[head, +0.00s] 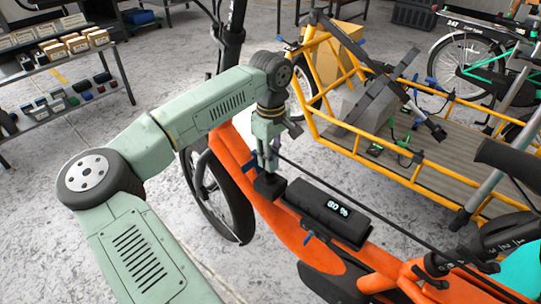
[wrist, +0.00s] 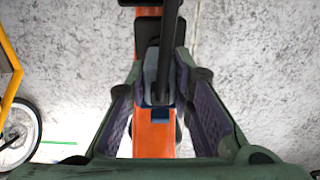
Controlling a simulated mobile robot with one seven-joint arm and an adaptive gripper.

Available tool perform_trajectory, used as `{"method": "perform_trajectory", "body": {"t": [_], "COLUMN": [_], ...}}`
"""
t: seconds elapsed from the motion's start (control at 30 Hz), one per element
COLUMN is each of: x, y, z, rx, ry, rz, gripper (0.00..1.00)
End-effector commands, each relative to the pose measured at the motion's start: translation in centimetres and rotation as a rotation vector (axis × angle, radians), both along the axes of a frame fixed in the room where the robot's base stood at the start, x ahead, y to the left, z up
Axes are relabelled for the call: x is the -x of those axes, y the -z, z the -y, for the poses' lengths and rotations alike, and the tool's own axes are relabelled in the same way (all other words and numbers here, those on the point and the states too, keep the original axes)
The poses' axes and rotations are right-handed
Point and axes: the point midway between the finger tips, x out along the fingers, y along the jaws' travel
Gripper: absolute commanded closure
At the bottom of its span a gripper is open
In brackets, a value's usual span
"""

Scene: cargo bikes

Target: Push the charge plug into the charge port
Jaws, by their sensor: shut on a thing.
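My gripper (head: 267,160) points down over the orange bike frame (head: 236,151), its fingertips just above a small black block on the frame (head: 269,186). In the wrist view my gripper (wrist: 160,75) has its two fingers closed on a narrow grey-blue piece, which looks like the charge plug (wrist: 152,73), with a dark cable-like strip running up from it. The orange frame (wrist: 153,140) lies behind it. The plug is mostly hidden by the fingers in the head view. I cannot make out the charge port's opening, nor whether the plug touches it.
A black battery case with an "80 %" display (head: 325,213) sits on the frame right of my gripper. A thin black cable or rod (head: 350,205) crosses above it. A yellow cargo bike (head: 425,165) stands behind. A shelf with boxes (head: 55,75) is at upper left.

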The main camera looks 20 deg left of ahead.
Motion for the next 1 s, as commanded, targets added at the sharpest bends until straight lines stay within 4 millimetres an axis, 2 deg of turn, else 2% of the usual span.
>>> {"method": "perform_trajectory", "body": {"t": [0.93,0.97,1.0], "x": [0.0,0.0,0.0], "y": [2.5,2.3,2.3], "z": [0.0,0.0,0.0], "rx": [0.0,0.0,0.0], "ry": [0.0,0.0,0.0], "rz": [0.0,0.0,0.0], "gripper": [1.0,0.77,0.74]}}
